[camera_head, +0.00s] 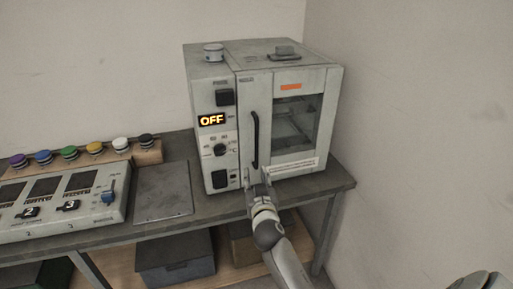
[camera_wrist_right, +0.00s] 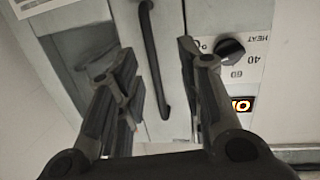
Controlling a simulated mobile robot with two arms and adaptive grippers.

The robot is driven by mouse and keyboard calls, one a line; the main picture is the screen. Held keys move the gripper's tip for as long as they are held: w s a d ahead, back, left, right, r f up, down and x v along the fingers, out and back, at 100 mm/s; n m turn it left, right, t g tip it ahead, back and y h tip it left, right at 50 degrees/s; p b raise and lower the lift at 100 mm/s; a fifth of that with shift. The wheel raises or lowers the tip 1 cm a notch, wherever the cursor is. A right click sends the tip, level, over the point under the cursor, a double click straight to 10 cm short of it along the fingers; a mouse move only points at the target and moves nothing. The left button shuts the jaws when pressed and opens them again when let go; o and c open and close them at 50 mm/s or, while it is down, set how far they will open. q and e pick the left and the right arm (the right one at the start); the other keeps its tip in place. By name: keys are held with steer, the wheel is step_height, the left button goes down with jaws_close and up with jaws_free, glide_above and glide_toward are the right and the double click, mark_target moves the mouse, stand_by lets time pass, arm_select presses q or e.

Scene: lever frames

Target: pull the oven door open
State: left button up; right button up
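The oven (camera_head: 227,160) is a grey box on the bench, with a display reading OFF. Its door (camera_head: 279,152) is shut and has a dark window (camera_head: 296,125). The door's black vertical bar handle (camera_head: 255,139) is on the door's left side. My right gripper (camera_head: 258,178) is in front of the door near the handle's lower end. In the right wrist view the gripper (camera_wrist_right: 162,70) is open, and the handle (camera_wrist_right: 154,60) shows in the gap between its fingers. Contact with the handle cannot be told. My left gripper is not in view.
The bench (camera_head: 176,219) carries a control panel (camera_head: 65,198), a row of coloured knobs (camera_head: 69,153) and a flat grey plate (camera_head: 163,189) left of the oven. A dark box (camera_head: 176,262) sits on the shelf below. A wall (camera_head: 420,130) stands close on the right.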

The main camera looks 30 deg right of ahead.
steer(key=m+h, duration=0.1)
glide_toward(257, 147)
steer(key=shift+t, duration=0.3)
steer(key=p+x, duration=0.1)
steer(key=x, duration=0.9)
steer(key=shift+w+d+f, duration=0.15)
steer(key=shift+w+d, duration=0.05)
steer(key=shift+w, duration=0.1)
jaws_close()
